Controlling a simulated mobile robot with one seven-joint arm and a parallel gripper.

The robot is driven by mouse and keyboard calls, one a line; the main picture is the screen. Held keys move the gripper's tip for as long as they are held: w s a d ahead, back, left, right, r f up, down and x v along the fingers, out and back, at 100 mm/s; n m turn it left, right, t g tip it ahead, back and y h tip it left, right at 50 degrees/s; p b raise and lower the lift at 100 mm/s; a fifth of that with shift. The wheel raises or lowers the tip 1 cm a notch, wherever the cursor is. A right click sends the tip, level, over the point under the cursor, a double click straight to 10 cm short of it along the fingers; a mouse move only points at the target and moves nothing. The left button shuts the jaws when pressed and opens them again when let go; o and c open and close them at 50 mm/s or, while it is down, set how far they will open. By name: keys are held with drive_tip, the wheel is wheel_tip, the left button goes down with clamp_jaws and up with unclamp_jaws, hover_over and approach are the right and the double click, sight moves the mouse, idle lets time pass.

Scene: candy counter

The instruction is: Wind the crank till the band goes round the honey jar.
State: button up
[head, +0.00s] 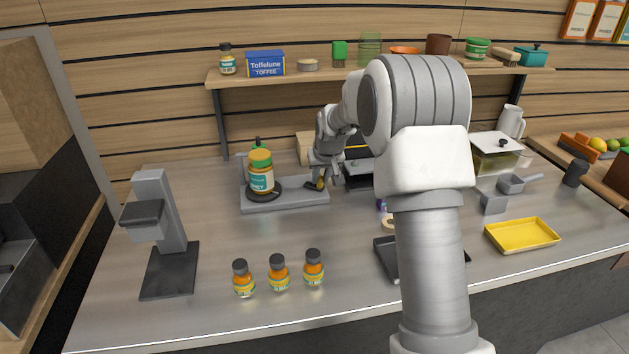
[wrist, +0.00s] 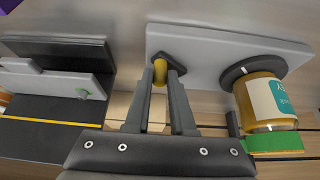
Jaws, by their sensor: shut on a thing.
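The honey jar (head: 262,178) stands upright on a dark round turntable (head: 265,194) at the left end of a grey base plate (head: 290,207). In the wrist view the amber jar (wrist: 258,103) shows at the right, with a white and teal label (wrist: 291,98) on part of its side and bare amber beside it. Whether a band circles it fully is hidden. The crank is a dark arm with a yellow knob (wrist: 160,72) at the plate's other end. My gripper (wrist: 161,76) is shut on the crank knob; in the head view my gripper (head: 320,181) partly hides it.
A grey stand (head: 168,220) is at the left, and several small orange jars (head: 279,275) stand at the front. A black tray (head: 386,262) and a yellow tray (head: 522,235) lie to the right. The wooden shelf (head: 290,80) runs behind. Counter in front of the plate is clear.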

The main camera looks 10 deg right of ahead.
drive_tip(key=shift+w+d+f, duration=0.1)
drive_tip(key=shift+w+d, duration=0.25)
drive_tip(key=shift+w, duration=0.15)
drive_tip(key=shift+w+p, duration=0.55)
drive_tip(key=shift+w, duration=0.1)
drive_tip(key=shift+w+a+r+p, duration=0.1)
drive_tip(key=shift+w+r+p, duration=0.15)
drive_tip(key=shift+w, duration=0.35)
drive_tip(key=o, duration=0.6)
drive_tip(key=shift+p+v, duration=0.7)
drive_tip(key=shift+v, duration=1.75)
